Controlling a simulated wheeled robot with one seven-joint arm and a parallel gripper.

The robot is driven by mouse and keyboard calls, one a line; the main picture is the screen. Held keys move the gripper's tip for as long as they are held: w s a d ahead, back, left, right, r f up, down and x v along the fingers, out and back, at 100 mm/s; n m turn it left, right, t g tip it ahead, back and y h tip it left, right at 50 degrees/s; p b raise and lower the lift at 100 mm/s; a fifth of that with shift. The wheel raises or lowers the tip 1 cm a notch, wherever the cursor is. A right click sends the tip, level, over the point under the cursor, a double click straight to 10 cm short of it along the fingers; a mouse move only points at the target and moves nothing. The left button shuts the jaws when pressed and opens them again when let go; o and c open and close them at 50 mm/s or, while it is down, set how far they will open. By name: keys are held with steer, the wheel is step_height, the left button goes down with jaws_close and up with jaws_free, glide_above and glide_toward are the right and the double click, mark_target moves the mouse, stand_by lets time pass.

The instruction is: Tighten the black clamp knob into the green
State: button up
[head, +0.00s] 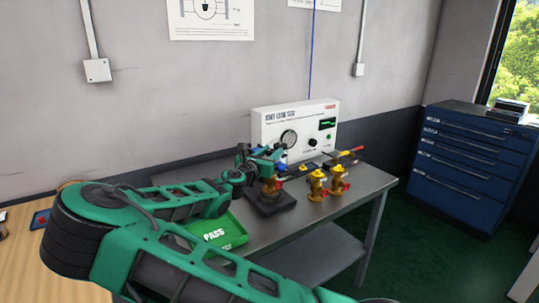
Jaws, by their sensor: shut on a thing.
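My gripper (268,166) is at the fixture on the bench and appears shut on the black clamp knob. The knob is hidden by the fingers and too small to make out. A yellow and red valve positioner (271,187) stands upright on the black fixture base (270,203), just below my gripper. Behind it stands the white tester (267,128) with a round dial gauge (289,138) and a small display with green on it (327,124). The gauge needle and its marks are too small to read.
Two more yellow valves (316,186) (336,181) stand right of the fixture. Tools with red and yellow handles (350,152) lie behind them. A green tray marked PASS (228,232) sits at the left, partly behind my arm. The bench's right end (375,180) is clear. A blue drawer cabinet (470,160) stands at the right.

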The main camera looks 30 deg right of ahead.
steer(key=m+g+h, duration=0.1)
steer(key=m+g, duration=0.2)
steer(key=g, duration=0.2)
steer(key=m+g+h, duration=0.1)
steer(key=m+g, duration=0.2)
steer(key=g, duration=0.2)
steer(key=shift+w+m+h, duration=0.2)
steer(key=shift+m+h, duration=0.1)
steer(key=shift+h, duration=0.1)
steer(key=m+g+y, duration=0.1)
steer(key=m+g, duration=0.1)
steer(key=g, duration=0.2)
steer(key=m+g+y, duration=0.1)
steer(key=m+g, duration=0.2)
steer(key=shift+a+g, duration=0.1)
steer(key=shift+g, duration=0.3)
steer(key=shift+r+m+g, duration=0.1)
steer(key=shift+m+g, duration=0.2)
steer(key=o, duration=1.1)
steer(key=shift+c, duration=0.2)
steer(key=shift+s, duration=0.1)
steer(key=v, duration=1)
steer(key=shift+w+a, duration=0.25)
steer(key=shift+w, duration=0.15)
